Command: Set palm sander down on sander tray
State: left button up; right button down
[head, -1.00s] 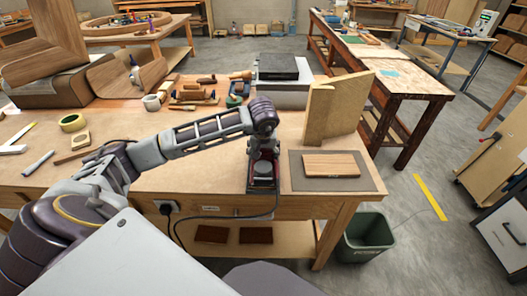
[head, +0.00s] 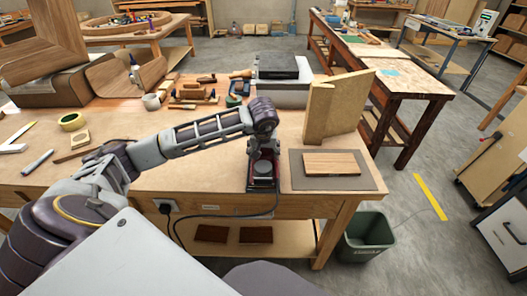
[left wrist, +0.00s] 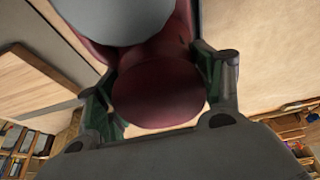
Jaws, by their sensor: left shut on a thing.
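The palm sander (head: 264,169) is a dark red tool with a grey round part, at the front edge of the workbench in the head view. My left gripper (head: 263,150) is shut on it from above. In the left wrist view its red body (left wrist: 155,92) sits between my two fingers (left wrist: 160,100), with the grey round part (left wrist: 125,15) at the top of the picture. The sander tray (head: 251,187) is a dark, low shape directly under the sander. I cannot tell whether the sander touches it. My right gripper is not in view.
Right of the tray lies a grey mat (head: 366,180) with a wooden board (head: 335,163) on it. An upright tan panel (head: 335,108) stands behind. A black cable (head: 215,214) runs along the bench front to a plug. Hand planes (head: 197,95) lie further back.

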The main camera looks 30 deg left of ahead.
pick_arm(q)
jog(key=o, duration=1.4)
jog(key=shift+o, duration=1)
jog(key=shift+s+f, duration=0.1)
jog(key=shift+f, duration=0.05)
jog(key=shift+r, duration=0.55)
jog(key=shift+r+p, duration=0.5)
jog(key=shift+r, duration=0.05)
jog(key=shift+r+p, duration=0.35)
jog(key=shift+r, duration=0.7)
jog(key=shift+r+p, duration=0.65)
jog(key=shift+r, duration=0.7)
jog(key=shift+r+p, duration=0.1)
jog(key=shift+p, duration=0.2)
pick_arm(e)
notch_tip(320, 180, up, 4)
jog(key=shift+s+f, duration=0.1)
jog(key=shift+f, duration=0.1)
